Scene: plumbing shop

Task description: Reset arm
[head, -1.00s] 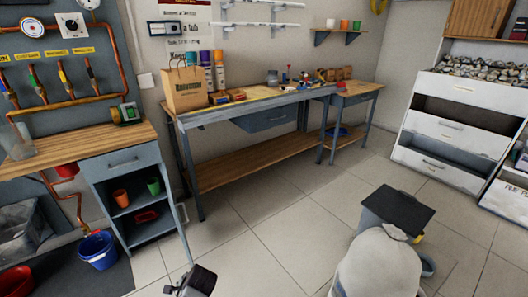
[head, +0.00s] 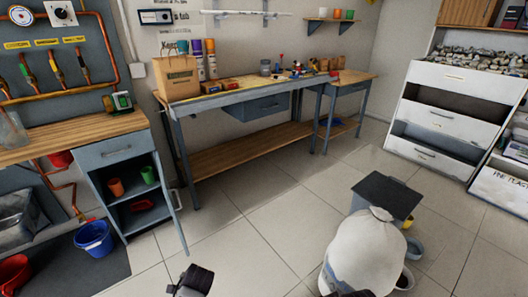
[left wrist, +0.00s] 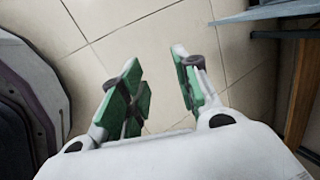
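My left gripper (left wrist: 158,95) shows in the left wrist view with its two green-padded fingers spread apart. Nothing is between them, and tiled floor lies beyond. In the head view a dark piece of my left arm (head: 192,281) shows at the bottom edge, left of the middle; its fingers are not visible there. A dark sliver at the bottom edge, right of the middle, is too small to identify. My right gripper is not visible.
A white sack (head: 365,255) and a dark-lidded bin (head: 385,193) stand on the floor, front right. A workbench (head: 225,98) lines the back wall. A cabinet (head: 118,150) and blue bucket (head: 94,238) are left; a drawer unit (head: 450,120) is right. Floor between is clear.

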